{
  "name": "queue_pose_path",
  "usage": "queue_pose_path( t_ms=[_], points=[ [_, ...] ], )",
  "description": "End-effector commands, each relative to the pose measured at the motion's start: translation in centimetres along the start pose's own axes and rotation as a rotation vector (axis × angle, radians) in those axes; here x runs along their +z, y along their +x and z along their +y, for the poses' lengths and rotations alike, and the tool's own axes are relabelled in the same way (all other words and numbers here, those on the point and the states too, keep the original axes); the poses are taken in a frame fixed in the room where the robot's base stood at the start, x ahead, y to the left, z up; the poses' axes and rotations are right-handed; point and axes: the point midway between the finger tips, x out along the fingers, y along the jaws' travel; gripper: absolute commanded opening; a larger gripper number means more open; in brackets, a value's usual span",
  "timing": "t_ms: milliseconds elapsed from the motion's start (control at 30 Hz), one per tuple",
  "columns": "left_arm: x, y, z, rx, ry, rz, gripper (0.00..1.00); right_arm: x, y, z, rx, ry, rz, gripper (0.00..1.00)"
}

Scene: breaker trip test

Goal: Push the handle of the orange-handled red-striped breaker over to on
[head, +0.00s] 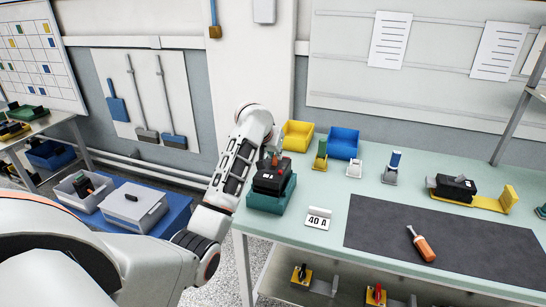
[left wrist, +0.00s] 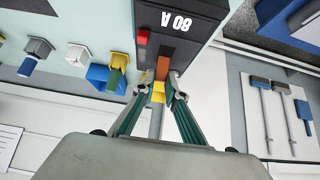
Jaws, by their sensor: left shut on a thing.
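The black breaker (head: 270,180) sits on a teal block (head: 271,201) at the left end of the bench. Its orange handle (head: 275,161) stands up from the top. In the left wrist view the breaker (left wrist: 195,45) shows an "80 A" label, a red mark (left wrist: 142,38) and the orange handle (left wrist: 163,68). My left gripper (left wrist: 161,82) has its fingertips on either side of the orange handle and is shut on it. The handle's exact on or off position is hard to tell. My right gripper is in neither view.
Yellow (head: 297,135) and blue (head: 343,143) bins stand behind. Another breaker (head: 455,187) lies on the right. The dark mat (head: 385,235) holds an orange-handled tool (head: 421,245) and is otherwise clear.

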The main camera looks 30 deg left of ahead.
Motion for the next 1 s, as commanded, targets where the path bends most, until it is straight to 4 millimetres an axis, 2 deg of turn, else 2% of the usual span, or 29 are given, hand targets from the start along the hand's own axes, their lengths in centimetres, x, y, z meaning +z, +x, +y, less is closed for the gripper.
queue_pose_path(
  t_ms=[400,933,967,1000],
  points=[
    [-0.71,0.82,0.06,0.001,-0.001,-0.166,0.00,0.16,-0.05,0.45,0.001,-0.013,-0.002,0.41],
    [-0.63,1.01,-0.05,-0.002,0.000,-0.189,0.00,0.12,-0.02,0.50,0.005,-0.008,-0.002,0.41],
    [-0.63,1.01,-0.06,-0.002,0.000,-0.189,0.15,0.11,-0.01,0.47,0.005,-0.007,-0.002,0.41],
    [-0.63,1.01,-0.06,-0.002,-0.001,-0.189,0.25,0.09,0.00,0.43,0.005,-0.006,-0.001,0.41]
  ],
)
